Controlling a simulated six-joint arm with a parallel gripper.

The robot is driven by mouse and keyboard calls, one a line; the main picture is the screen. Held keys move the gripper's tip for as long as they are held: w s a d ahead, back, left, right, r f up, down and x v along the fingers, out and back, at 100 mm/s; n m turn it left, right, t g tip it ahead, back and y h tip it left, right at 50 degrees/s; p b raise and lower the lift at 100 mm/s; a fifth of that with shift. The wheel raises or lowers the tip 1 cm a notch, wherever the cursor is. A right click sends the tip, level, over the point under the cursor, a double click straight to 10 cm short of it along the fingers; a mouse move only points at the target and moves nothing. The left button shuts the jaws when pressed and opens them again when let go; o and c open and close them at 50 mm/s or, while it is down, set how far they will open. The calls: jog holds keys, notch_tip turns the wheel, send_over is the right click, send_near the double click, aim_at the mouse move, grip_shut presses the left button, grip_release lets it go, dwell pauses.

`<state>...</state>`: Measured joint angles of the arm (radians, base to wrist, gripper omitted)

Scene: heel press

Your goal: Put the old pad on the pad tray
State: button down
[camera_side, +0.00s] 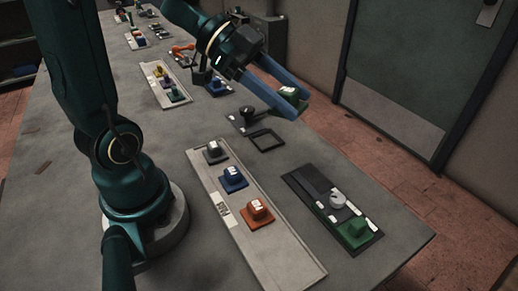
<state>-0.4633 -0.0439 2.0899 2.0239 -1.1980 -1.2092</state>
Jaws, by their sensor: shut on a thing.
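My gripper (293,102) has blue fingers and is shut on a small green pad (290,91) with a pale label on top. It holds the pad in the air above the table's far right edge. I cannot tell from looks alone whether this is the old pad. A long light-grey tray (222,208) lies on the table below and nearer, with a grey, a blue and an orange pad in a row on it. Each has a white label. A small black square frame (266,140) lies flat on the table below and left of the gripper.
A dark board (310,179) at the right carries a round white part (337,200) and a green block (354,232). A black knob-like part (247,114) stands near the square frame. More small trays line the table's far end. A closed green door is beyond.

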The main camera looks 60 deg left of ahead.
jog(key=s+d+f+m+g, duration=0.1)
jog(key=s+d+f, duration=0.1)
jog(key=d+f, duration=0.2)
jog(key=s+d+f+m+g, duration=0.2)
jog(key=s+d+f, duration=0.1)
jog(key=d+f, duration=0.2)
jog(key=s+d+f+m+g, duration=0.1)
jog(key=s+d+f+m, duration=0.1)
jog(key=d+f, duration=0.3)
jog(key=shift+s+d+f+g+h, duration=0.3)
jog(key=shift+s+d+g, duration=0.15)
jog(key=shift+s, duration=0.25)
jog(key=shift+f, duration=1.95)
jog(key=shift+c, duration=2.1)
grip_release()
jog(key=shift+f, duration=0.1)
